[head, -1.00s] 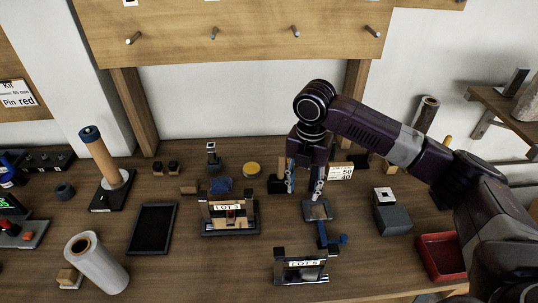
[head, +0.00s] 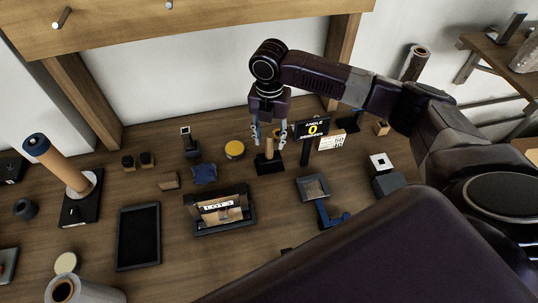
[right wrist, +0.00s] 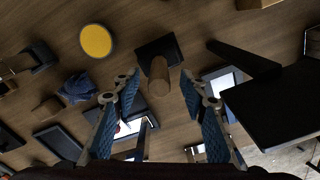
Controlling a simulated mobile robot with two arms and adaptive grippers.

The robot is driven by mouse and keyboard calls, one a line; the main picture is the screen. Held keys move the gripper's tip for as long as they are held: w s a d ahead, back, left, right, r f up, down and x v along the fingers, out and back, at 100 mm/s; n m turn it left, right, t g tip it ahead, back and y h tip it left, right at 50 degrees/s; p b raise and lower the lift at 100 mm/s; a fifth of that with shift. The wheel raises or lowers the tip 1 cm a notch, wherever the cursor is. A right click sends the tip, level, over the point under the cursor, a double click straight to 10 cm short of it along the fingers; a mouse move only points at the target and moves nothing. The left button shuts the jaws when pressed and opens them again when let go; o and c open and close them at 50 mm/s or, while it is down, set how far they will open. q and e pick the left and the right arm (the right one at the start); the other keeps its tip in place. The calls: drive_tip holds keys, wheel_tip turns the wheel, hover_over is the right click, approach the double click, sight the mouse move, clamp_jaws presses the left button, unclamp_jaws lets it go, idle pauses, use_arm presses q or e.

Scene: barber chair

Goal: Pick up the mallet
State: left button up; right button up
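The mallet appears to be the upright wooden handle (head: 268,148) on a black block (head: 270,167) near the middle back of the table. In the right wrist view the wooden handle (right wrist: 159,78) rises from the black block (right wrist: 171,48). My right gripper (head: 270,138) points down over it, with a finger on either side of the handle in the head view. In the right wrist view my right gripper (right wrist: 160,84) is open, and the handle lies between its fingers with gaps on both sides. My left gripper does not show.
A yellow disc (head: 234,149) and blue cloth (head: 205,174) lie to the left. My own dark link covers the lower right.

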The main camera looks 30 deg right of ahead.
wheel_tip(320, 180, down, 2)
drive_tip(key=shift+w+f, duration=0.1)
drive_tip(key=shift+f, duration=0.15)
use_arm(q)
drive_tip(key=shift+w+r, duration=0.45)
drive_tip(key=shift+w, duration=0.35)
use_arm(e)
clamp_jaws()
drive_tip(key=shift+r, duration=0.15)
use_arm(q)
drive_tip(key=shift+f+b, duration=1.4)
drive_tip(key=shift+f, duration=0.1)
use_arm(e)
wheel_tip(320, 180, up, 20)
